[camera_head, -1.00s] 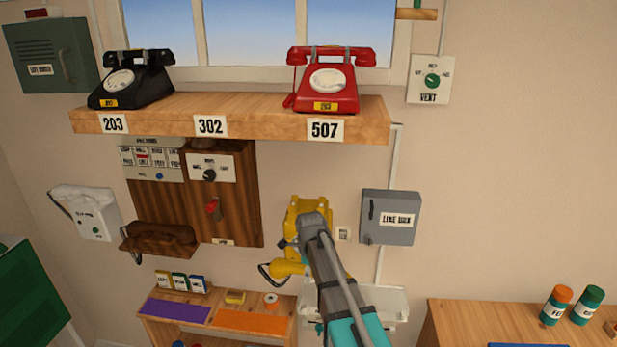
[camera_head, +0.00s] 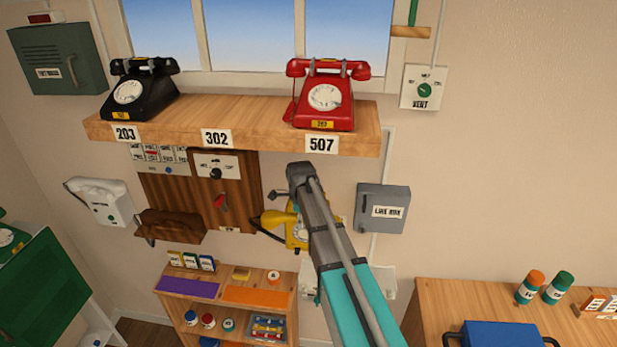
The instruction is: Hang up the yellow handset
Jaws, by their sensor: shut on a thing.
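The yellow phone body (camera_head: 297,236) is on the wall below the shelf, partly hidden behind my arm. One end of the yellow handset (camera_head: 277,218) sticks out to the left of my arm, with a dark cord at its left. My gripper (camera_head: 300,205) is shut on the handset; its fingers are mostly hidden behind my wrist. The handset shows just above and in front of the phone body; whether it touches the body, I cannot tell.
A shelf (camera_head: 190,115) above holds a black phone (camera_head: 140,90) and a red phone (camera_head: 325,97). A grey line box (camera_head: 382,208) is right of the yellow phone. A brown handset (camera_head: 170,227) and wooden panel are left. A low shelf unit (camera_head: 225,292) stands below.

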